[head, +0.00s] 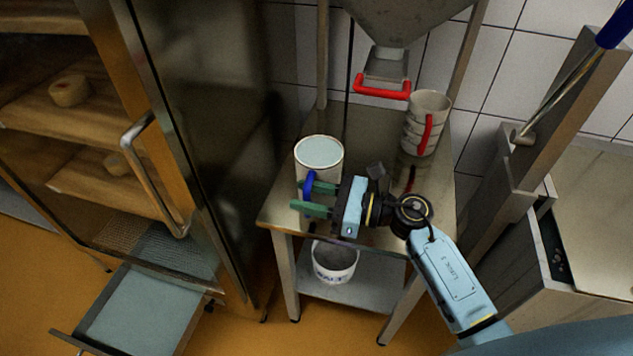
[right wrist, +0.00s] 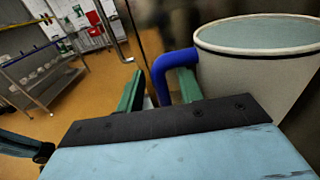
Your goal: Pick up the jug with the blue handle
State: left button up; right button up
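The jug with the blue handle (head: 319,152) is white and stands upright on the steel table, its top filled with something pale blue-grey. Its blue handle (head: 309,184) faces the near side. My right gripper (head: 306,198) reaches in from the right at the handle, its green fingers apart. In the right wrist view, the blue handle (right wrist: 160,78) stands between the two fingers, with a gap to the left finger. The right finger seems to pass inside the handle loop. The jug (right wrist: 250,70) is right of the fingers. My left gripper is not in view.
A cup-like jug with a red handle (head: 428,112) stands at the back right of the table (head: 375,133). A hopper with a red-handled outlet (head: 383,80) hangs above. A white bucket (head: 335,262) sits on the lower shelf. A cabinet with a metal handle (head: 140,160) is close left.

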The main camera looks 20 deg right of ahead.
jog(key=shift+w+a, duration=0.15)
jog(key=shift+a, duration=0.1)
grip_shut()
dwell(0.5)
dwell(0.6)
jog(key=shift+r, duration=0.15)
